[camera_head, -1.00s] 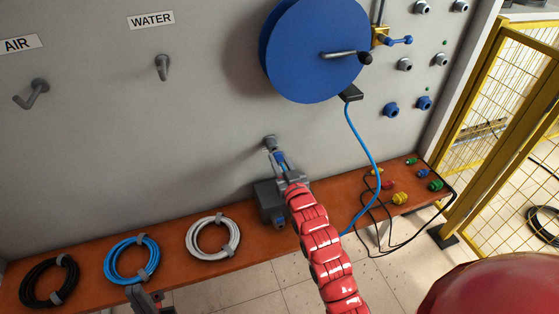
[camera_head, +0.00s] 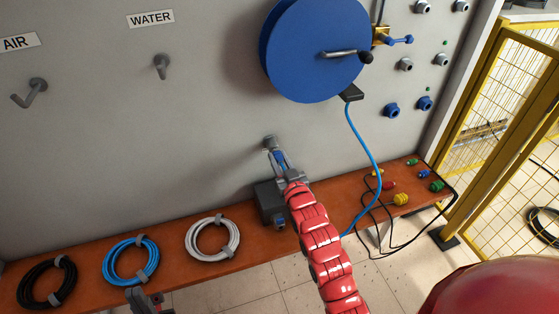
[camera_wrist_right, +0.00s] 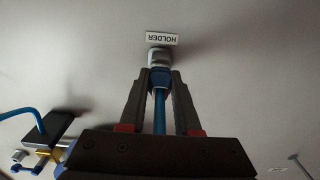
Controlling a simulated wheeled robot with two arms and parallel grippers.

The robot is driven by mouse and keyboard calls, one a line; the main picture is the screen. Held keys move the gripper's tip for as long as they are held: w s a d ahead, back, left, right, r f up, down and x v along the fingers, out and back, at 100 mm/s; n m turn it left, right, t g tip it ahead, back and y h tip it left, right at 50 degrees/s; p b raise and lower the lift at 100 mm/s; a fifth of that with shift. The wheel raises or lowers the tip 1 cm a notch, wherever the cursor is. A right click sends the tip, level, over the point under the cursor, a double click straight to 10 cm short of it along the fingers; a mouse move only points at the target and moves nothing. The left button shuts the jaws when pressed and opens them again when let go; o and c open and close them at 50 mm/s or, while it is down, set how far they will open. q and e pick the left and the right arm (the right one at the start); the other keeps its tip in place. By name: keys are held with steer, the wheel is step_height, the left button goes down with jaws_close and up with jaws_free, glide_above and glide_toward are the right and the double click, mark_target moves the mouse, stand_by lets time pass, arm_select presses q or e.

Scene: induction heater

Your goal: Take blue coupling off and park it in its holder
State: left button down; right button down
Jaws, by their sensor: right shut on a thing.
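The blue coupling (camera_wrist_right: 160,80) sits between the fingers of my right gripper (camera_wrist_right: 160,84) in the right wrist view, with its blue hose (camera_wrist_right: 159,112) running back between them. Its front end meets the grey holder fitting (camera_wrist_right: 159,57) under the HOLDER label (camera_wrist_right: 161,39); how deeply it is seated cannot be told. In the head view my right gripper (camera_head: 279,160) is shut on the coupling at the holder (camera_head: 270,141) on the grey wall. My left gripper (camera_head: 141,297) is at the bottom left, near the blue coil; its finger opening is unclear.
A blue hose reel (camera_head: 310,55) hangs on the wall, its hose (camera_head: 373,155) looping down at right. Black, blue (camera_head: 131,261) and white coils lie on the brown shelf (camera_head: 185,265). Coloured connectors (camera_head: 400,198) lie at its right end. A yellow fence (camera_head: 490,130) stands right.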

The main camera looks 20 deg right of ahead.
steer(key=shift+w, duration=0.4)
steer(key=c, duration=0.5)
jaws_free()
steer(key=shift+c, duration=0.2)
steer(key=shift+s, duration=0.1)
steer(key=shift+s+f+b, duration=0.1)
steer(key=shift+s+b, duration=0.15)
steer(key=shift+b, duration=0.15)
steer(key=s+p, duration=0.2)
steer(key=s, duration=1.4)
steer(key=shift+s+d, duration=0.3)
steer(key=shift+s, duration=0.05)
